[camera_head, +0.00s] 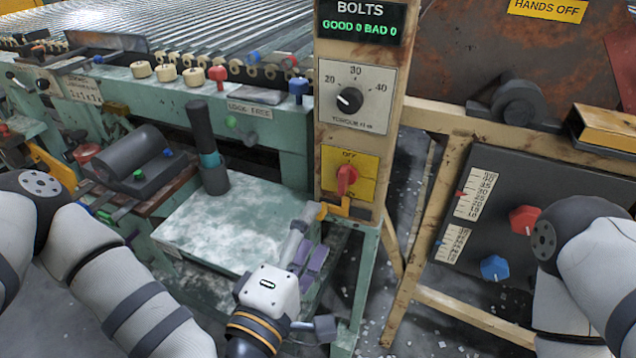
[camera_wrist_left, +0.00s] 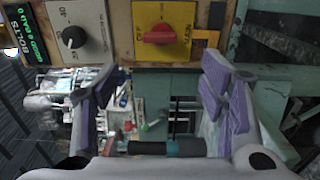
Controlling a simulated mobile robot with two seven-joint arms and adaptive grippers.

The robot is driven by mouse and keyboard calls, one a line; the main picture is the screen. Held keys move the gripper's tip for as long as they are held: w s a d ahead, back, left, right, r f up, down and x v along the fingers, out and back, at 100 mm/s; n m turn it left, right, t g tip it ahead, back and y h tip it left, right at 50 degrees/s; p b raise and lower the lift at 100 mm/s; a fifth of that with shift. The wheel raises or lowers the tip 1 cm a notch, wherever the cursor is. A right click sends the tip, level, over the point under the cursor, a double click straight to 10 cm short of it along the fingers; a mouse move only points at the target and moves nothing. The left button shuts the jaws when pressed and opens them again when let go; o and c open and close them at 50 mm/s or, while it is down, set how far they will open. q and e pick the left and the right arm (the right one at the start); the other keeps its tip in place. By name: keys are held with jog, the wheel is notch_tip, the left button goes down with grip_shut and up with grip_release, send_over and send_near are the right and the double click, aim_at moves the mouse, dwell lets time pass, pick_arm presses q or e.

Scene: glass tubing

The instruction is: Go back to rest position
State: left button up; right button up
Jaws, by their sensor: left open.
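My left gripper (camera_head: 306,258) is at lower centre in the head view, over the right front corner of the green bench. Its purple-padded fingers point up and away, below the red rotary switch (camera_head: 346,180) on the yellow OFF plate. In the left wrist view, my left gripper (camera_wrist_left: 160,95) shows its two fingers spread wide with nothing between them. The red switch also shows there (camera_wrist_left: 166,33), beyond the fingertips and apart from them. Part of my right arm shows at the right edge of the head view; its gripper is out of the frame.
A beige post (camera_head: 354,140) carries a torque dial (camera_head: 349,100) and the BOLTS display. A dark cylinder (camera_head: 206,145) stands on the bench plate (camera_head: 235,225). At right, a dark panel has red (camera_head: 524,220) and blue (camera_head: 494,268) knobs. Floor shows between bench and panel.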

pick_arm(q)
jog(key=s+d+f+m+g+h+p, duration=0.1)
jog(key=s+d+f+m+g, duration=0.1)
jog(key=s+f+m+g, duration=1)
jog(key=s+a+f+m+g+y+p, duration=0.1)
jog(key=s+a+f+g+y, duration=0.2)
jog(key=s+a, duration=0.7)
jog(key=s+a+f+m+g+y, duration=0.1)
jog(key=s+a+f+g+y, duration=0.2)
jog(key=s+a+f, duration=0.3)
jog(key=s+a+g, duration=0.1)
jog(key=s+a, duration=0.3)
jog(key=s, duration=0.3)
jog(key=shift+g+y+p, duration=0.3)
jog(key=shift+p, duration=0.05)
pick_arm(e)
jog(key=shift+t, duration=0.7)
jog(key=w+r, duration=0.3)
jog(key=shift+w+r, duration=0.1)
jog(key=shift+r, duration=0.05)
pick_arm(q)
jog(key=shift+a+f, duration=0.1)
